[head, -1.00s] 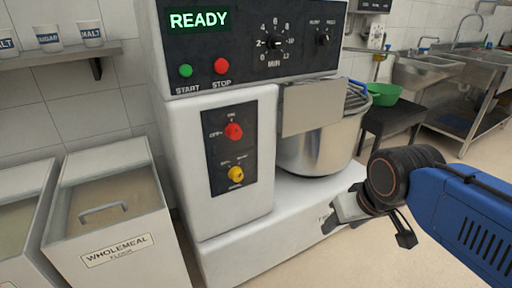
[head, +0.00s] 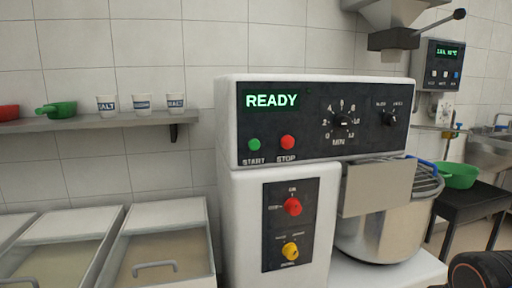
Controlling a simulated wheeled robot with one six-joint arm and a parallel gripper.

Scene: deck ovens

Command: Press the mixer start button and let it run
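The mixer (head: 231,190) stands in the middle of the head view, white with a dark control panel. Its display (head: 271,101) reads READY in green. The green start button (head: 254,144) is at the panel's lower left, with the red stop button (head: 288,142) to its right. A timer dial marked MIN (head: 341,121) is further right. Below are a red knob (head: 292,206) and a yellow knob (head: 290,250). The steel bowl (head: 385,229) sits at the right behind a grey plate. My gripper is out of view; only a dark part of my arm shows at the lower right corner.
Flour bins (head: 165,212) stand left of the mixer. A wall shelf (head: 95,122) holds several cups and a green scoop. A hopper (head: 396,18) and a wall control box (head: 440,66) are at the upper right. A green bowl (head: 457,176) rests on a dark stand. The space before the panel is clear.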

